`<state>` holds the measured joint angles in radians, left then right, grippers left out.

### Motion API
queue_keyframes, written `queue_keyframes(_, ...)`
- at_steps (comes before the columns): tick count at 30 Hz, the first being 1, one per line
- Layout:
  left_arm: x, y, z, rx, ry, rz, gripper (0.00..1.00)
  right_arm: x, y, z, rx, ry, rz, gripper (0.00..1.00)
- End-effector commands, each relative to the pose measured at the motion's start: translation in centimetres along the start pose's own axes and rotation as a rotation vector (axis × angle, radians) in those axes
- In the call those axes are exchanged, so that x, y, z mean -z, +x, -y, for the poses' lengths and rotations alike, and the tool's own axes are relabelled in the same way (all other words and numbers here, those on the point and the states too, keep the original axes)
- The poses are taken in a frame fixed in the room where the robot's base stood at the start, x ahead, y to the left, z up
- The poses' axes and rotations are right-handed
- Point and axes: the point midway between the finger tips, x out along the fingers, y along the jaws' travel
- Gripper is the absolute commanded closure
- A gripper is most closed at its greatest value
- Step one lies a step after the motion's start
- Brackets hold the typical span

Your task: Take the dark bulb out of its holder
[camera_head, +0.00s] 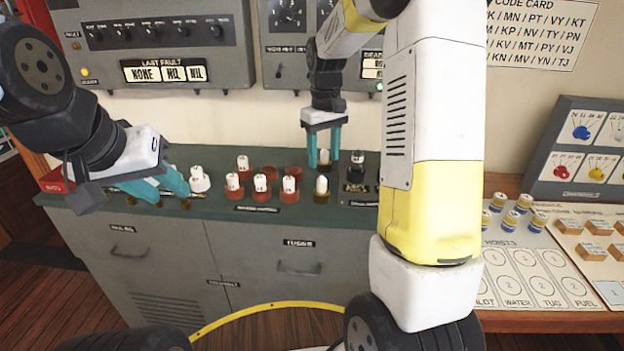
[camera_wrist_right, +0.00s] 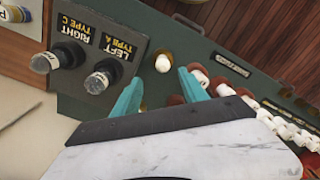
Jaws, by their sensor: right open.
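Two round black holders on a dark panel, labelled LEFT TYPE A and RIGHT TYPE C, show in the right wrist view. The left holder (camera_wrist_right: 97,83) and right holder (camera_wrist_right: 52,60) each carry a clear-topped bulb; I cannot tell which bulb is dark. In the head view the left holder (camera_head: 357,172) stands right of my right gripper; my right arm hides the other. My right gripper (camera_head: 324,166) is open over the counter, its fingertips on either side of a pale bulb with an amber base (camera_head: 324,156). My left gripper (camera_head: 172,197) is open at the counter's left end.
Another pale amber-based bulb (camera_head: 321,185) stands nearer the counter's front edge. Several white-topped bulbs with red bases (camera_head: 261,184) stand between my grippers. A grey cabinet (camera_head: 160,240) is below. On the right are a wooden desk with label cards (camera_head: 540,275) and several small cylinders (camera_head: 511,219).

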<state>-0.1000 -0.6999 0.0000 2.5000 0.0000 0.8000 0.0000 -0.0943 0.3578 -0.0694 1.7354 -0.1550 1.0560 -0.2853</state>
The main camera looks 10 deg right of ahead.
Motion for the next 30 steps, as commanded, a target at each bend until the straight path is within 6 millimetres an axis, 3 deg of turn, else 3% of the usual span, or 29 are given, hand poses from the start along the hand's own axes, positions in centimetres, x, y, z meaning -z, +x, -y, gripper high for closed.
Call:
queue_keyframes(18, 0.0, 0.0, 0.0, 0.000, 0.000, 0.000, 0.64, 0.1, 7.5, 0.6, 0.000, -0.001, 0.005, 0.49)
queue_keyframes(27, 0.0, 0.0, 0.0, 0.000, 0.000, 0.000, 0.64, 0.1, 7.9, 0.6, 0.000, -0.001, 0.003, 0.49)
queue_keyframes(30, 0.0, 0.0, 0.0, 0.000, 0.000, 0.000, 0.64, 0.1, 7.9, 0.6, 0.000, -0.001, 0.003, 0.69)
